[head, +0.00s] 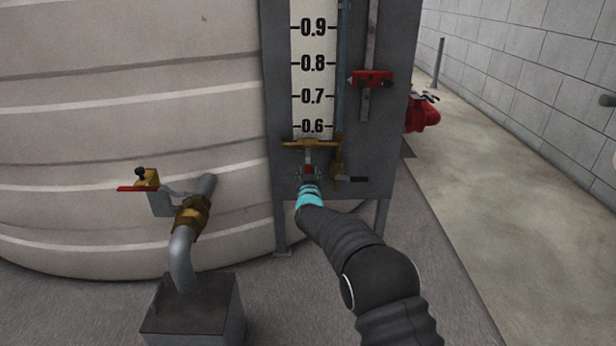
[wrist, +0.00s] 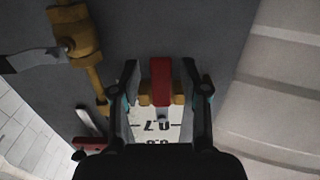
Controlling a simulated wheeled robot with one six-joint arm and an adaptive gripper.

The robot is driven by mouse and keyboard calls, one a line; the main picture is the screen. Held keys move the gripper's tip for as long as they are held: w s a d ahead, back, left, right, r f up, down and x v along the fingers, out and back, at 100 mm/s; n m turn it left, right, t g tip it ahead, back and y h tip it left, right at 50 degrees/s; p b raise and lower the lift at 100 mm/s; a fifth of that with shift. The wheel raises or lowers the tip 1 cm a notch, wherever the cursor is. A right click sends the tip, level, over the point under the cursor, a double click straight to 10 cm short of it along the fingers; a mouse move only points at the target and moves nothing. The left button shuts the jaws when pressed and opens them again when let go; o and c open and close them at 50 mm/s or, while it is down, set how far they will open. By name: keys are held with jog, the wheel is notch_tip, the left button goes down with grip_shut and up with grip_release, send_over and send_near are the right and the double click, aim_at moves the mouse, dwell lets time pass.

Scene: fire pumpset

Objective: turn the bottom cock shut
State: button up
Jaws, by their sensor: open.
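A brass cock (head: 312,143) crosses the foot of the white level scale on the grey panel. My gripper (head: 308,177) is right at this lever. In the wrist view my gripper (wrist: 166,88) is open, with one finger on each side of the red lever (wrist: 160,78). Gaps show between lever and fingers. The brass (wrist: 152,99) shows behind the lever. The fingers partly hide the cock in the head view.
A brass fitting with a dark lever (head: 352,179) sits close right of my gripper; it shows at upper left in the wrist view (wrist: 76,38). A red clamp (head: 372,79) is higher on the panel. A pipe valve (head: 190,216) stands left, before the pale tank (head: 100,120).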

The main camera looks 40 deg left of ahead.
jog(key=v, duration=1.2)
dwell(0.6)
jog(key=s+d+f+g+h, duration=0.15)
jog(key=s+f+g, duration=0.3)
jog(key=f, duration=0.65)
jog(key=s+d+f+n+g+h, duration=0.15)
jog(key=s+d+g+h, duration=0.25)
jog(key=d, duration=0.4)
jog(key=s+d+r+m+g+h+p, duration=0.15)
jog(key=d+r, duration=0.35)
jog(key=d, duration=0.6)
jog(key=s+d+r+m+h+p, duration=0.15)
jog(key=d+r, duration=0.35)
jog(key=d, duration=0.6)
jog(key=s+d+r+m+g+h+p, duration=0.15)
jog(key=d+r, duration=0.35)
jog(key=d, duration=0.6)
jog(key=s+d+r+m+t+p, duration=0.1)
jog(key=s+d+r+m, duration=0.1)
jog(key=d+r, duration=0.3)
jog(key=s+d+r+m+t+h+p, duration=0.1)
jog(key=s+d+r, duration=0.4)
jog(key=d, duration=0.7)
jog(key=s+d+r+m+t+h+p, duration=0.1)
jog(key=s+d+r+m+t+p, duration=0.1)
jog(key=d+r, duration=0.5)
jog(key=shift+s+d+m+p, duration=0.4)
jog(key=shift+s+d, duration=0.3)
jog(key=shift+d, duration=0.3)
